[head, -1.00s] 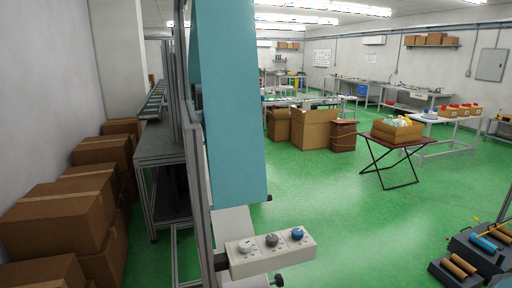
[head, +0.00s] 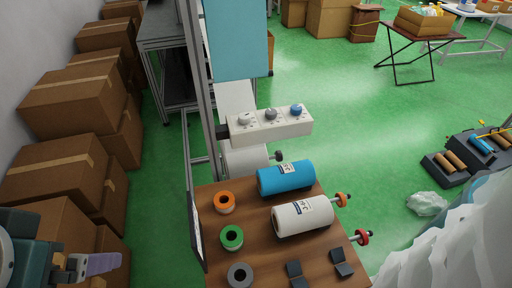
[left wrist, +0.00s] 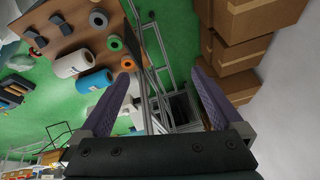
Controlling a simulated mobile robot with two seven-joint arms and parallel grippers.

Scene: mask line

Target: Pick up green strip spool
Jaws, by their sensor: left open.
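The green strip spool (head: 232,238) lies on a brown wooden table (head: 262,262), between an orange spool (head: 224,202) and a grey spool (head: 240,274). It also shows in the left wrist view (left wrist: 114,42), near the table's edge. My left gripper (head: 100,264) is at the lower left of the head view, left of the table and apart from the spool. In the left wrist view its purple fingers (left wrist: 160,75) are spread with nothing between them. My right gripper is not in view.
A blue roll (head: 286,178) and a white roll (head: 302,217) lie on the table right of the spools. A dark upright panel (head: 197,230) stands at the table's left edge. Cardboard boxes (head: 65,160) are stacked along the left wall.

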